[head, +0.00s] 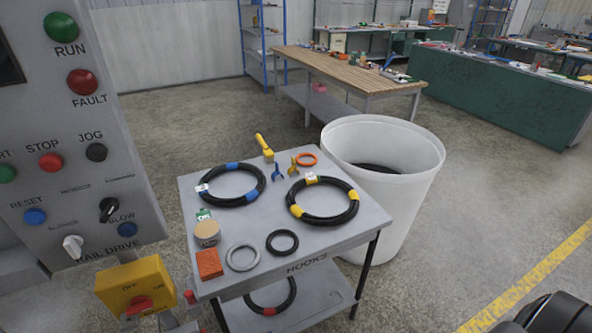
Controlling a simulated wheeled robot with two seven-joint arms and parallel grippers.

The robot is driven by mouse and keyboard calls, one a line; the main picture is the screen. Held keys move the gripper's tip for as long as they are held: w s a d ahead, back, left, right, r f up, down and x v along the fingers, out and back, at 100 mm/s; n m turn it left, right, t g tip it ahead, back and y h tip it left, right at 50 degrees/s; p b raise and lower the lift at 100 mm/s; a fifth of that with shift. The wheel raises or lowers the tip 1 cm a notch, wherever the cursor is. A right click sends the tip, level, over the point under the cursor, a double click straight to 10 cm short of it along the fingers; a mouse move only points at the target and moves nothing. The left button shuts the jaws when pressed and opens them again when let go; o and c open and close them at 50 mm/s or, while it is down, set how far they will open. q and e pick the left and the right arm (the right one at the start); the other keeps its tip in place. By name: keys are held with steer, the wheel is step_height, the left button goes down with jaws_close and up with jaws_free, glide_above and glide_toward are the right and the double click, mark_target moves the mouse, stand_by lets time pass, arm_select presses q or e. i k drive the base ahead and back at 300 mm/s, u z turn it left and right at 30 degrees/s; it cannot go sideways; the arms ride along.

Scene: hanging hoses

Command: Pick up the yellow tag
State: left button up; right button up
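A small yellow-and-white tag-like piece (311,179) sits at the back of the black hose coil with yellow bands (325,220), on the grey table (262,230). A small yellow forked piece (294,167) stands just behind that coil, next to a blue forked piece (277,172). I cannot tell for certain which yellow piece is the tag. A black hose coil with blue bands (231,203) lies to the left and has a small white piece on its left side. Neither of my grippers is in view.
A yellow-handled tool (265,148), orange ring (306,160), grey ring (243,257), black ring (282,242), tape-like roll (207,233) and orange block (209,263) are on the table. A white bin (400,210) stands close at right, a control panel (75,130) at left.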

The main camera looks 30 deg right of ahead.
mark_target(292, 168)
steer(key=k, duration=0.5)
steer(key=z, duration=1.45)
steer(key=i, duration=1.15)
steer(key=u, duration=1.2)
